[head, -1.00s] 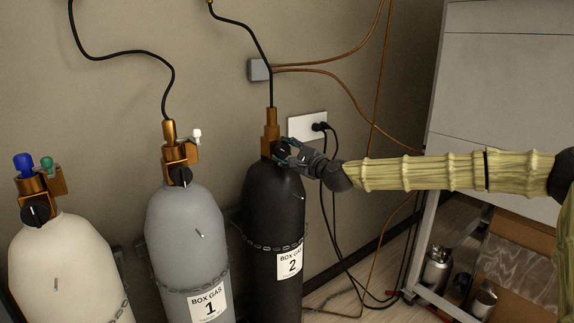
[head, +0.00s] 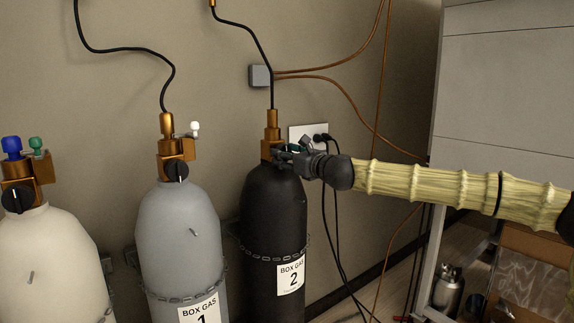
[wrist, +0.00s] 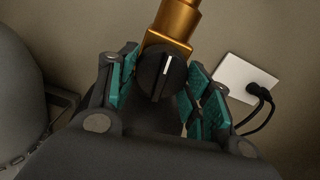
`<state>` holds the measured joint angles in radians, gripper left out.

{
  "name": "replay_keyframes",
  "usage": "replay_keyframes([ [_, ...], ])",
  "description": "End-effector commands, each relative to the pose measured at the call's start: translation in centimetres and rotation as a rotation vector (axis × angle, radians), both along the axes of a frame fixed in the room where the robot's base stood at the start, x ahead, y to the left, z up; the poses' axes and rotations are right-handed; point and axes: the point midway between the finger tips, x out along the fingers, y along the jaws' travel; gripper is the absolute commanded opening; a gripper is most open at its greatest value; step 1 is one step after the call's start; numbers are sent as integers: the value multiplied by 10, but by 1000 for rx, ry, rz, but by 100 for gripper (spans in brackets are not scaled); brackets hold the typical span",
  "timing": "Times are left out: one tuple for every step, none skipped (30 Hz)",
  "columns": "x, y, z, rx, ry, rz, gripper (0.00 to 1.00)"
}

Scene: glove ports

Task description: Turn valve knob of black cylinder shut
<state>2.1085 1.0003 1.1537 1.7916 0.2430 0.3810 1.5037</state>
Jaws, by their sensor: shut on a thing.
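The black cylinder (head: 268,215) labelled "BOX GAS 2" stands against the wall, with a brass valve (head: 271,125) on top. Its black valve knob (wrist: 163,74), with a white pointer line, shows in the wrist view between my fingers. The line points nearly up along the brass stem, tilted slightly right. My gripper (head: 291,152) is at the valve from the right, its teal-padded fingers on either side of the knob and closed on it. In the head view my gripper hides the knob.
A grey cylinder (head: 180,235) labelled 1 and a cream cylinder (head: 50,260) stand to the left, each with its own black knob. A wall socket (head: 308,132) with a plugged cable is close behind my gripper. A grey cabinet (head: 505,90) stands at the right.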

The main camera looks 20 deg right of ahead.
Motion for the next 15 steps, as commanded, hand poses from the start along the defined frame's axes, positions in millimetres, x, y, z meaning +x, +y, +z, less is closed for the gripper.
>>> replay_keyframes([
  [0, -2, -6, 23, 10, -3, 26],
  [0, -2, -6, 36, 16, -3, 26],
  [0, -2, -6, 51, 21, -3, 26],
  [0, -2, -6, 61, 25, -3, 26],
  [0, -2, -5, 71, 28, -3, 26],
  [0, -1, -5, 81, 33, -3, 26],
  [0, -1, -5, 89, 36, -3, 26],
  [0, -1, -5, 96, 39, -3, 26],
  [0, -1, -4, 102, 40, -3, 26],
  [0, -1, -4, 107, 42, -3, 26],
  [0, -1, -4, 111, 43, -2, 26],
  [0, -1, -4, 114, 46, -2, 26],
  [0, -1, -4, 116, 46, -2, 26],
  [0, -1, -4, 118, 47, -2, 26],
  [0, -1, -4, 120, 48, -2, 26],
])
